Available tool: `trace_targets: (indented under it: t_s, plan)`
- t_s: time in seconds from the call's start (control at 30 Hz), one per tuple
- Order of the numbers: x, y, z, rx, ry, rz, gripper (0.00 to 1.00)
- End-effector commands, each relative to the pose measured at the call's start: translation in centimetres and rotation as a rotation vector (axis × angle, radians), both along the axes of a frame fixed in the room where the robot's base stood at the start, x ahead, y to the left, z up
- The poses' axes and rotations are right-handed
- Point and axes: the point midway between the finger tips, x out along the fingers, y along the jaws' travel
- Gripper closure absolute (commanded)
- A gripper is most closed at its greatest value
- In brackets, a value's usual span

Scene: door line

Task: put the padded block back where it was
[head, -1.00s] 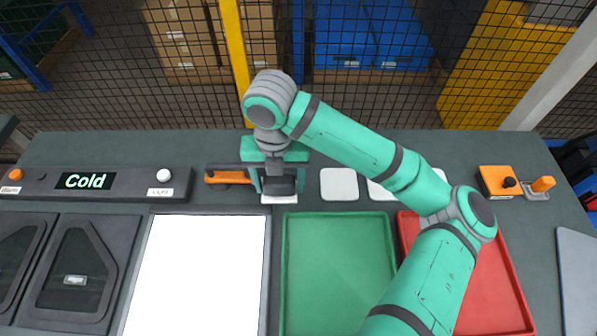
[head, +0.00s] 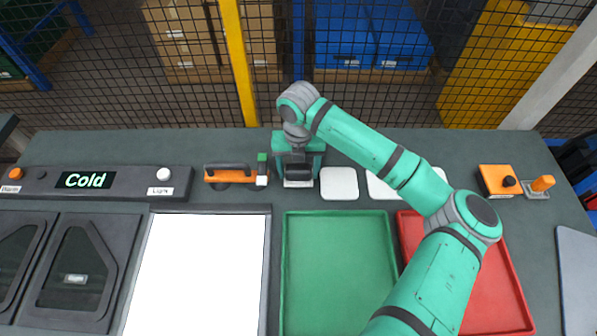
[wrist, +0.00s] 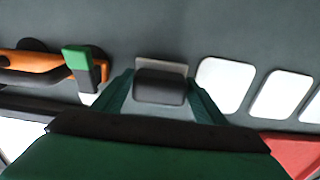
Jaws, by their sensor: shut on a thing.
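The padded block (head: 299,172) is dark, with a paler flat part showing at its front edge. My gripper (head: 298,165), in teal, is shut on it. In the wrist view the block (wrist: 160,87) sits between the two fingers, with a light grey plate-like part beyond it. Block and gripper are over the back strip of the worktop, between the orange-handled tool (head: 228,177) on the left and a white square pad (head: 339,184) on the right. I cannot tell whether the block touches the worktop. The palm hides its near side.
A green-topped piece (head: 262,166) stands at the tool's right end, close left of my gripper. More white pads (head: 380,188) lie to the right. The green tray (head: 338,270), the red tray (head: 505,290) and a bright white panel (head: 198,270) are in front. A mesh fence (head: 400,110) stands behind.

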Motion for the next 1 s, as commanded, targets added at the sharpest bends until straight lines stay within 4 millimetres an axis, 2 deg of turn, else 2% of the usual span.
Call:
trace_targets:
  t_s: [0.1,0.5,0.53,0.6,0.87,1.0]
  plan:
    - [0.0,0.0,-1.3,0.0,0.0,-0.001,0.58]
    - [0.0,0.0,-1.8,0.001,0.001,-0.001,0.58]
    - [0.0,0.0,-1.8,0.0,0.0,-0.001,0.27]
    - [0.0,0.0,-1.8,0.0,0.0,-0.001,0.15]
    - [0.0,0.0,-1.7,0.0,0.0,-0.001,0.15]
    - [0.0,0.0,-1.0,0.0,-0.002,0.0,0.15]
